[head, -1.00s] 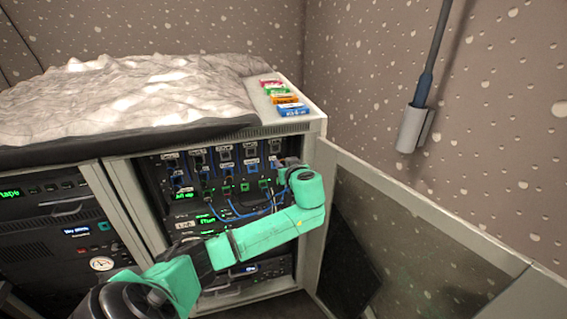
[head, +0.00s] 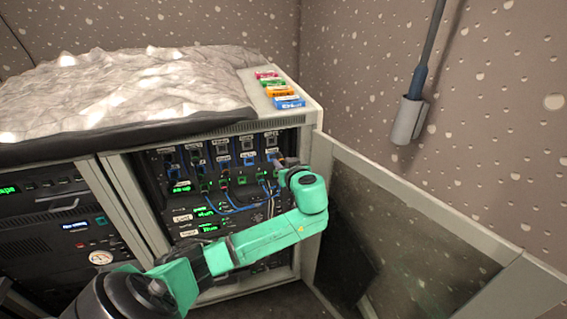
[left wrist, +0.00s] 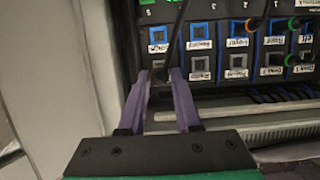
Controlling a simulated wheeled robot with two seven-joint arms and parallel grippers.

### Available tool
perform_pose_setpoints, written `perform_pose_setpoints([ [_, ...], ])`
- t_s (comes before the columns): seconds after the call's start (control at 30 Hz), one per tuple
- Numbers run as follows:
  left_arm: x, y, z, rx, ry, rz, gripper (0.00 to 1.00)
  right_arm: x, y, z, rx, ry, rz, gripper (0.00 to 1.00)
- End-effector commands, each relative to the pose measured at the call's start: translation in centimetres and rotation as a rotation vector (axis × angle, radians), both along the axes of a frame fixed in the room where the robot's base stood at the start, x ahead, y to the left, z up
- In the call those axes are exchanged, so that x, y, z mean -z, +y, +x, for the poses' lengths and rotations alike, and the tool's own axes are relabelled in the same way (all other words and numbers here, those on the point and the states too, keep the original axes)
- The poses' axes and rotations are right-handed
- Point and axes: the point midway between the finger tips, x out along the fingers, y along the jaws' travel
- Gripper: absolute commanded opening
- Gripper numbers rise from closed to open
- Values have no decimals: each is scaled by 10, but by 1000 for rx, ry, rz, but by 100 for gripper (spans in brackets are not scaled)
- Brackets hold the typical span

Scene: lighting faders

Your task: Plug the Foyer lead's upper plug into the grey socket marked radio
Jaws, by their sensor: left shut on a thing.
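My left gripper (head: 282,164) is at the right side of the open rack's socket panel. In the left wrist view, its purple fingers (left wrist: 161,75) are shut on a dark plug (left wrist: 160,76), with a dark lead (left wrist: 178,32) running up from it. I cannot tell from the label which lead it is. The grey sockets form the top row (head: 246,145) in the head view. They show as the bottom row (left wrist: 199,68) in the inverted left wrist view, close beside the fingers. The labels are too small to read surely. My right gripper is not in view.
Blue-rimmed sockets (left wrist: 199,36) lie beside the grey row. Blue leads (head: 237,208) loop across the panel. An open cabinet door (head: 400,200) stands right of my arm. Coloured blocks (head: 278,90) lie on the cabinet top.

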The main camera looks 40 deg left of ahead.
Motion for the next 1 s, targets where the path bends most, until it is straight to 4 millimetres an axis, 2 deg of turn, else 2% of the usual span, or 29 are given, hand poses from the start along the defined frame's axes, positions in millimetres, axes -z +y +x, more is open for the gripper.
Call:
perform_pose_setpoints([
  [0.8,0,45,-65,0,2,0,0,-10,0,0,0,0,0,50],
  [1.0,-1,49,-70,-1,0,2,0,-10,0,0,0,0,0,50],
])
